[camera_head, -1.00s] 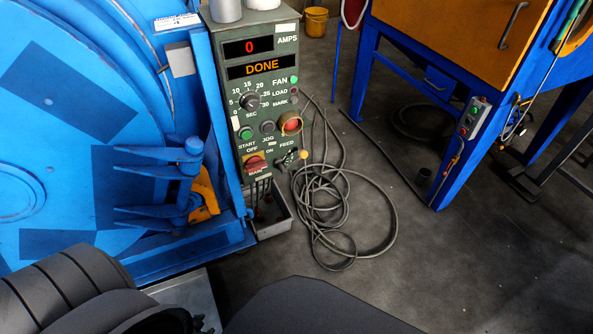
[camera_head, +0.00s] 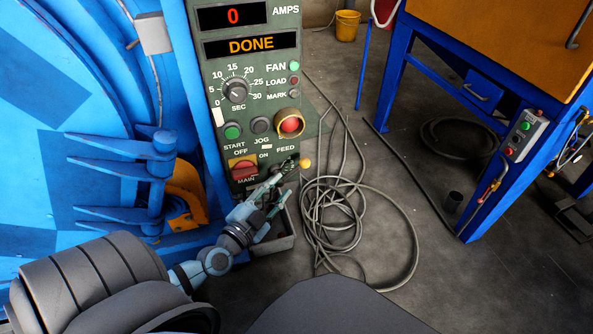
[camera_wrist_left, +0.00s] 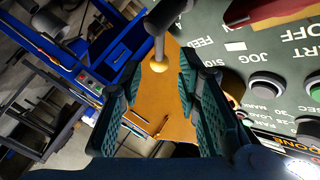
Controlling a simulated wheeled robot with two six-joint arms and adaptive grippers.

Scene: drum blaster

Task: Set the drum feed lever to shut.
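The feed lever ends in a yellow ball knob (camera_head: 305,163) and sticks out to the right under the FEED label, low on the green control panel (camera_head: 210,92). In the left wrist view its grey shaft runs down to the yellow knob (camera_wrist_left: 158,66), seen in line with the gap between my fingers. My left gripper (camera_head: 281,188) is open and empty, just below and to the left of the knob in the head view. The wrist view shows its two teal fingers (camera_wrist_left: 157,88) spread apart. I see no contact with the knob. My right gripper is in neither view.
The red MAIN switch (camera_head: 243,169) sits left of the lever, close to my fingers. The START button (camera_head: 232,131) and a red button (camera_head: 291,125) are above. A grey tray (camera_head: 275,245) is below. Coiled cable (camera_head: 330,200) lies on the floor to the right.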

